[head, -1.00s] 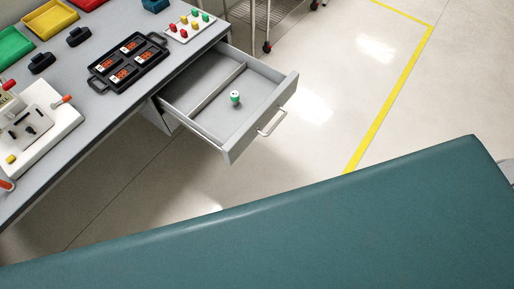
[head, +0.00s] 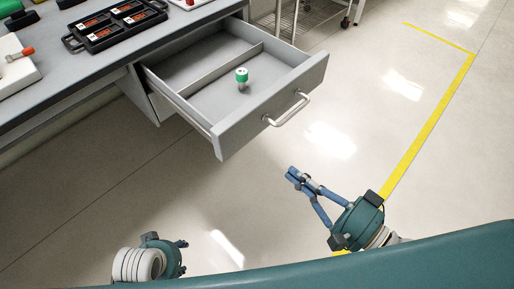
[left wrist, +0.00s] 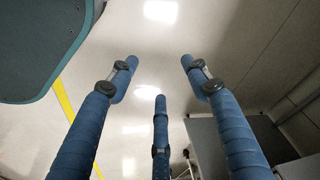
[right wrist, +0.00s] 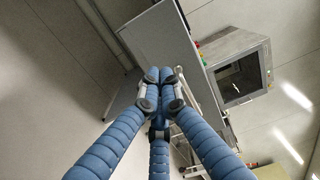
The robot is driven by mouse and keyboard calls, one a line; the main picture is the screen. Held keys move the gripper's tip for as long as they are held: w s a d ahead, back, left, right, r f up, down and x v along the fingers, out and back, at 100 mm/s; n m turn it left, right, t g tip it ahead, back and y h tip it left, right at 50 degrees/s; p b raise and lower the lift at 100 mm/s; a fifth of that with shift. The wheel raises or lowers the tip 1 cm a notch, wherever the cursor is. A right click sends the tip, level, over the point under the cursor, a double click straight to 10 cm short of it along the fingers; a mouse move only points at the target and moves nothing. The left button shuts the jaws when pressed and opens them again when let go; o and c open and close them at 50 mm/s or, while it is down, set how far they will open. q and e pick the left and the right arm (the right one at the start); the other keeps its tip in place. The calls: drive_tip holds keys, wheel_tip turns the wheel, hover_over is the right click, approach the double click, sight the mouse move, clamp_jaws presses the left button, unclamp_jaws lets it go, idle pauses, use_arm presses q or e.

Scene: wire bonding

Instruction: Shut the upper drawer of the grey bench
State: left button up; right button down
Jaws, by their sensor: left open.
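The upper drawer (head: 264,121) of the grey bench (head: 95,63) is pulled out, showing its inside and a long divider. Its bar handle (head: 287,109) is on the front face. My right gripper (head: 294,176) is below and in front of the drawer front, apart from it. Its fingers meet with nothing between them, as the right wrist view (right wrist: 153,76) also shows. My left gripper (head: 184,257) is low at the bottom left of the head view, well away from the drawer. Its fingers are spread and empty in the left wrist view (left wrist: 158,75).
A small green-topped item (head: 242,77) stands in the drawer. A black tray (head: 113,25) with orange-brown pieces lies on the bench top. A wire rack (head: 312,17) stands behind. The floor (head: 330,140) in front of the drawer is clear, with a yellow line (head: 430,120).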

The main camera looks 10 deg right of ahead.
sight(245, 135)
use_arm(q)
wheel_tip(245, 135, up, 2)
drive_tip(key=shift+r, duration=0.25)
use_arm(e)
drive_tip(key=x, duration=1.3)
drive_tip(key=shift+w+a, duration=0.2)
drive_tip(key=shift+w, duration=0.05)
